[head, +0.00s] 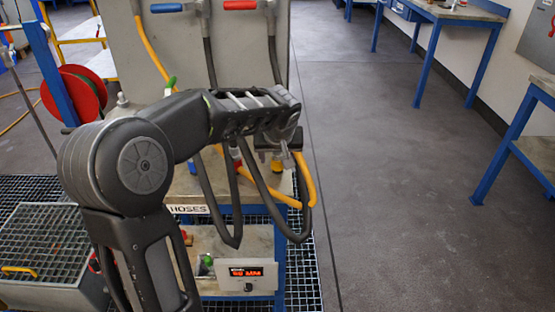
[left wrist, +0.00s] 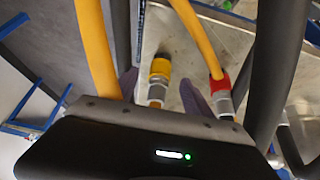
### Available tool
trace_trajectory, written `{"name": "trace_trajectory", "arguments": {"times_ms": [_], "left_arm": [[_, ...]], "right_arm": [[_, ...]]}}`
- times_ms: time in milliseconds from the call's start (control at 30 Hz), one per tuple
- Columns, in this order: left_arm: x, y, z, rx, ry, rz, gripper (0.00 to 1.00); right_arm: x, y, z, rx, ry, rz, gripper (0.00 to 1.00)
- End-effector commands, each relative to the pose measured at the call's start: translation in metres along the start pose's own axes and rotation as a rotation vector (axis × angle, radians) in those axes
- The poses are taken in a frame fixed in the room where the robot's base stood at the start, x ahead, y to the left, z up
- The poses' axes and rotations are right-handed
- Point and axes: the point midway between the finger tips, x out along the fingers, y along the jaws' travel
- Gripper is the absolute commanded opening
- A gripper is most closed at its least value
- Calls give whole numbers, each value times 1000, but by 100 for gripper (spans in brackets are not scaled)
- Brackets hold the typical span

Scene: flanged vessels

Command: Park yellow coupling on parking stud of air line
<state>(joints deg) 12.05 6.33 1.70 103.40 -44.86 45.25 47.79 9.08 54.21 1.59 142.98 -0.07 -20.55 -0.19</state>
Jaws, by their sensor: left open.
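My left gripper (head: 284,150) hangs in front of the hose stand, over the right end of its shelf. It is open. In the left wrist view its two fingers (left wrist: 161,92) stand either side of the yellow coupling (left wrist: 160,70), which has a metal lower body; I cannot tell whether they touch it. In the head view a yellow part (head: 277,166), seemingly this coupling, shows just below the gripper. A red-collared coupling (left wrist: 218,83) on a yellow hose is right of the fingers. I cannot make out the air line's parking stud. My right gripper is not in view.
The panel (head: 240,45) carries blue and red handles. A box with a red display (head: 247,276) sits lower down.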

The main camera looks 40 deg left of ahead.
Motion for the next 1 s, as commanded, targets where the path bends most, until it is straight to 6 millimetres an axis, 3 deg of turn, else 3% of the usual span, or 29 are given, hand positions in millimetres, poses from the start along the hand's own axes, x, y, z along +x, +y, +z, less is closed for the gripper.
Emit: {"name": "trace_trajectory", "arguments": {"times_ms": [100, 300, 1000], "left_arm": [[-22, 0, 0, -1, 2, 2, 60], [-44, 0, 0, 0, 1, 0, 60], [-46, 0, 0, 0, 0, 0, 60]], "right_arm": [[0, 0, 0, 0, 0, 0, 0], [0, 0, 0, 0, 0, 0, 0], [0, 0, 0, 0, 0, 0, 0]]}}
